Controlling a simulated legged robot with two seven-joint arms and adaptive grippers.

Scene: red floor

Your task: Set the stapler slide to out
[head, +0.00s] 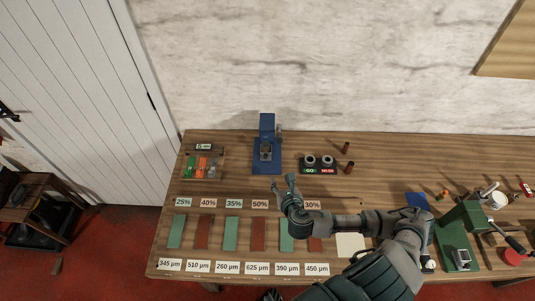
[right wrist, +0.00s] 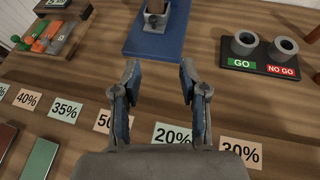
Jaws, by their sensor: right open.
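I see no thing that I can clearly name as a stapler, and no slide that I can make out. A blue upright device (head: 267,125) on a blue base plate (head: 259,169) stands at the back of the bench; the plate also shows at the top of the right wrist view (right wrist: 140,43), with a grey metal block on it. My right gripper (head: 283,181) is open and empty, in front of the blue base. In the right wrist view its fingers (right wrist: 160,75) are spread, with bench wood between them. My left gripper is not in view.
A GO / NO GO gauge block (head: 319,168) is right of the blue device. A tray of coloured pieces (head: 203,165) is left of it. Percent labels and green and red plates line the front. A green press-like device (head: 455,245) stands at the right.

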